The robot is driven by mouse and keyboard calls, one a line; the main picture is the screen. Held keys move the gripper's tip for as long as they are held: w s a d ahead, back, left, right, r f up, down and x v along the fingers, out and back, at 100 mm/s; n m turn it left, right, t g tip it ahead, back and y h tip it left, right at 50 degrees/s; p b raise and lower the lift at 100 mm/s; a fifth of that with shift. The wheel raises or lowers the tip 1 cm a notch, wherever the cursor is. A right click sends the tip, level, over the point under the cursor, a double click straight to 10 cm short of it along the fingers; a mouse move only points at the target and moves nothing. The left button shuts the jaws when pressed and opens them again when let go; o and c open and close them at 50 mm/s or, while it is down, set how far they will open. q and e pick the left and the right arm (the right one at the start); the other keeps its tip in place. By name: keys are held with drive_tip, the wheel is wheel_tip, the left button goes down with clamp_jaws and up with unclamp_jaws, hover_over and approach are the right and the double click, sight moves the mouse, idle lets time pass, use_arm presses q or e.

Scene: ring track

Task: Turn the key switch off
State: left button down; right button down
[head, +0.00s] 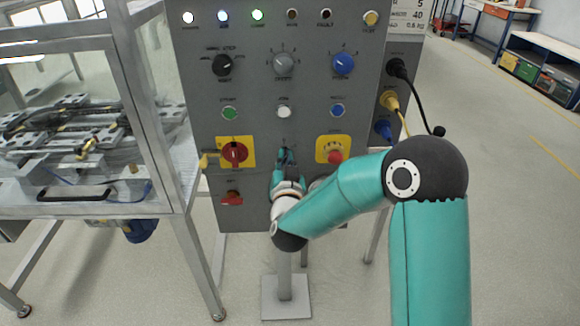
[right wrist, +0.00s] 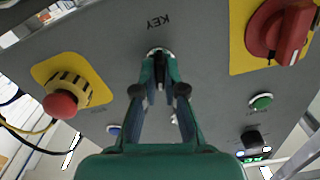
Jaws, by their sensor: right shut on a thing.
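The key switch (right wrist: 158,50) is on the grey control panel, beside the upside-down word KEY in the right wrist view. Its round metal collar shows behind my fingertips; the key itself is mostly hidden between them. My right gripper (right wrist: 160,72) is shut on the key, its fingers pointing straight at the panel. In the head view my right gripper (head: 285,157) is at the lower middle of the panel, between the red rotary switch and the emergency stop. Which way the key is turned cannot be told. My left gripper is not in view.
The red rotary switch (head: 235,153) on a yellow plate is left of the key, and the emergency stop (head: 334,150) is right of it. Several knobs and buttons are above. A red handle (head: 232,198) is lower left. Cables (head: 404,115) hang at the panel's right side.

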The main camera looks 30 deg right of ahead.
drive_tip(key=shift+s+f+n+b, duration=0.1)
drive_tip(key=shift+f+n+b, duration=0.25)
drive_tip(key=shift+n, duration=0.5)
drive_tip(key=shift+f+n+b, duration=0.2)
drive_tip(key=shift+n+b, duration=0.1)
drive_tip(key=shift+n, duration=0.55)
drive_tip(key=c, duration=1.3)
unclamp_jaws()
drive_tip(key=shift+o, duration=0.2)
drive_tip(key=shift+r, duration=0.2)
drive_tip(key=shift+r, duration=0.1)
drive_tip(key=v, duration=0.7)
